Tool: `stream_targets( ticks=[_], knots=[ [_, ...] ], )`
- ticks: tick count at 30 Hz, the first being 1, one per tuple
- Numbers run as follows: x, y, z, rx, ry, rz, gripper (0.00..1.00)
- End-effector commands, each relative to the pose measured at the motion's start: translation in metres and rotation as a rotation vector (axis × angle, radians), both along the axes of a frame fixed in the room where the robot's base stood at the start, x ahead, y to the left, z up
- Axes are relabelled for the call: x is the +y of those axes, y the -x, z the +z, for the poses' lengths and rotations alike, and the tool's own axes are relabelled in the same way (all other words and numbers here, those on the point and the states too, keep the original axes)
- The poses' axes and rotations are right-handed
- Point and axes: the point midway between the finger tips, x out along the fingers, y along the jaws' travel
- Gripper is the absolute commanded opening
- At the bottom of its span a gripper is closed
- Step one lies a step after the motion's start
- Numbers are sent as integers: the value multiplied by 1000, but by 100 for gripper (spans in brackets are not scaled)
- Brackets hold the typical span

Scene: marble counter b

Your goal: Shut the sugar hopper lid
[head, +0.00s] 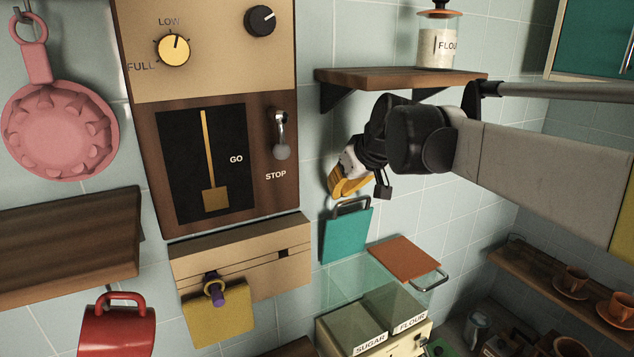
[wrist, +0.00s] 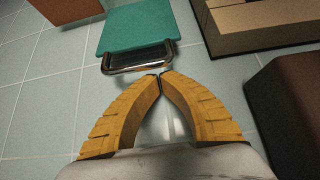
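The sugar hopper (head: 358,325) is the left of two clear bins, labelled SUGAR, at the bottom of the head view. A teal lid (head: 346,235) with a metal handle stands raised above and behind it, near the tiled wall. The lid also shows in the wrist view (wrist: 137,27). My gripper (head: 345,188) has yellow fingers and is just above the handle in the head view. In the wrist view its fingertips (wrist: 161,76) meet, with the handle (wrist: 138,58) right beyond them. I see nothing between them; whether they touch the handle is unclear.
The flour hopper (head: 398,300) adjoins on the right, with its orange lid (head: 404,256) also raised. A wooden machine panel (head: 215,110) with knobs and levers stands left. A shelf (head: 390,79) with a flour jar (head: 438,45) is above my gripper.

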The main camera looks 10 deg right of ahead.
Motion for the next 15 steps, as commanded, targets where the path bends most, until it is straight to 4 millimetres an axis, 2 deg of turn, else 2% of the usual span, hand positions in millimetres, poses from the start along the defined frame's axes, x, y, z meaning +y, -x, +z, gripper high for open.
stream_targets(
  ticks=[15],
  knots=[
    [-2, 4, -2, -21, -6, -1, 0]
  ],
)
